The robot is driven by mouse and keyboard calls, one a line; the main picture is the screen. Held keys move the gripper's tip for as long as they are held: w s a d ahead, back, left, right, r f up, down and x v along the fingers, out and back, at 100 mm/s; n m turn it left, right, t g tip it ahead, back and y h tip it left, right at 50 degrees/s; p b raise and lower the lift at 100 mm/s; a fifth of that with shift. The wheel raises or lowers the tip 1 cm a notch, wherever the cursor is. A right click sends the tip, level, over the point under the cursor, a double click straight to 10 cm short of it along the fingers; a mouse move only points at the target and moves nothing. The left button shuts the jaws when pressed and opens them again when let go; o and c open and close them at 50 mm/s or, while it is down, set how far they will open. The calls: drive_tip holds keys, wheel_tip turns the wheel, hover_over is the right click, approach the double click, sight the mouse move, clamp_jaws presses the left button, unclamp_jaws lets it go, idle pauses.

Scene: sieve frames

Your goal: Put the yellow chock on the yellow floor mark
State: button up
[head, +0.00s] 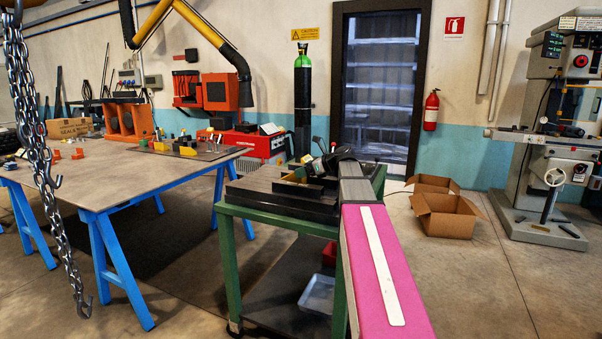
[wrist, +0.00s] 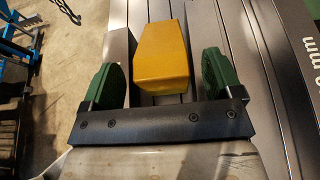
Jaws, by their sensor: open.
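The yellow chock (wrist: 165,62) is a block with a sloped top, lying on a dark grooved metal plate (wrist: 228,20) in the wrist view. My gripper (wrist: 162,80) is open, with one green finger pad on each side of the chock and a visible gap on both sides. In the head view my gripper is over the plate (head: 250,196) on the green stand, and my arm hides part of that spot. I cannot make out the yellow floor mark in either view.
A workbench with blue legs (head: 105,185) stands at the left. A chain with hooks (head: 40,150) hangs at the near left. Open cardboard boxes (head: 447,222) lie on the floor right of the green stand (head: 229,270). Bare floor shows at the right front.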

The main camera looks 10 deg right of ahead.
wheel_tip(320, 180, up, 4)
drive_tip(key=f, duration=0.1)
hover_over(326, 191)
drive_tip(key=shift+s+a+r, duration=0.1)
drive_tip(key=shift+a+r, duration=0.15)
drive_tip(key=shift+a, duration=0.05)
drive_tip(key=shift+o, duration=0.4)
drive_tip(key=shift+s+d, duration=0.2)
drive_tip(key=shift+d, duration=0.05)
wheel_tip(326, 191, down, 4)
drive_tip(key=y, duration=0.1)
drive_tip(key=t+y, duration=0.1)
drive_tip(key=shift+a+r+t+y, duration=0.1)
drive_tip(key=shift+r+t+y, duration=0.1)
drive_tip(key=shift+t+y, duration=0.15)
drive_tip(key=shift+f+t+y, duration=0.45)
drive_tip(key=shift+f, duration=0.05)
drive_tip(key=x, duration=1)
drive_tip(key=shift+w+a, duration=0.2)
drive_tip(key=shift+w, duration=0.1)
drive_tip(key=c, duration=1.3)
drive_tip(key=shift+r, duration=0.1)
